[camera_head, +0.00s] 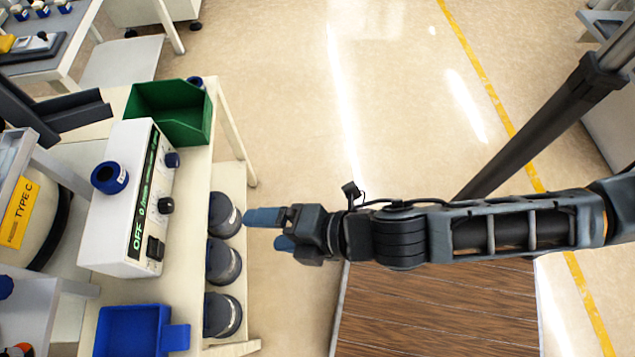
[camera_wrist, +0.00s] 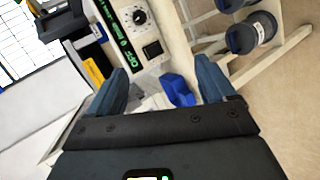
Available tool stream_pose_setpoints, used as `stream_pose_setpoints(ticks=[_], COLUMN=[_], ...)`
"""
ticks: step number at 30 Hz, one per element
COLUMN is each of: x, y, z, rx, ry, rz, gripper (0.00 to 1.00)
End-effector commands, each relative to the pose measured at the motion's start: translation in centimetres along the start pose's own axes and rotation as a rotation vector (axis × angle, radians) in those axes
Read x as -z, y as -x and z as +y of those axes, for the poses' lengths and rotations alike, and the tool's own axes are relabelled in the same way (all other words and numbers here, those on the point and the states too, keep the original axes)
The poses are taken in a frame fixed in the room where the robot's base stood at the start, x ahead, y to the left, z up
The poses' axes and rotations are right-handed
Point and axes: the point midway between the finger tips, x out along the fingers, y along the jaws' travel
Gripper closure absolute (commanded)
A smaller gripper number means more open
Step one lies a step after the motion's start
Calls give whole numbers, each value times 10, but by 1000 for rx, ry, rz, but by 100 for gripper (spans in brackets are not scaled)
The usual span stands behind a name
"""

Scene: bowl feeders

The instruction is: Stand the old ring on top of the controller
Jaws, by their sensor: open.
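The controller (camera_head: 118,205) is a white box with a green lit "OFF" panel, on the cart at left. A blue ring (camera_head: 109,177) with a dark hole rests on its top, hole facing up; I take it for the old ring. My gripper (camera_head: 265,230) is open and empty, with blue fingers, to the right of the cart and clear of the controller and ring.
A green bin (camera_head: 172,112) stands behind the controller, a blue bin (camera_head: 131,330) in front. Three dark round pots (camera_head: 224,262) line the cart's lower right side. A bowl feeder (camera_head: 40,215) labelled "TYPE C" stands left. Another blue ring-like piece (camera_head: 196,82) is partly hidden behind the green bin.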

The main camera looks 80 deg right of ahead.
Motion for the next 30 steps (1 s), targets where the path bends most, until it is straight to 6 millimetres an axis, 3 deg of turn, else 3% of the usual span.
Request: stream_pose_setpoints(ticks=[1, 6, 12, 18, 30], x=[-4, -7, -16, -21, -21], y=[23, 90, 144, 162, 162], z=[-2, 18, 53, 68, 69], rx=[2, -41, -126, -169, -170], ry=[-165, -751, -1261, -1449, -1455], rz=[21, 97, 154, 180, 182], gripper=[17, 17, 17, 17, 17])
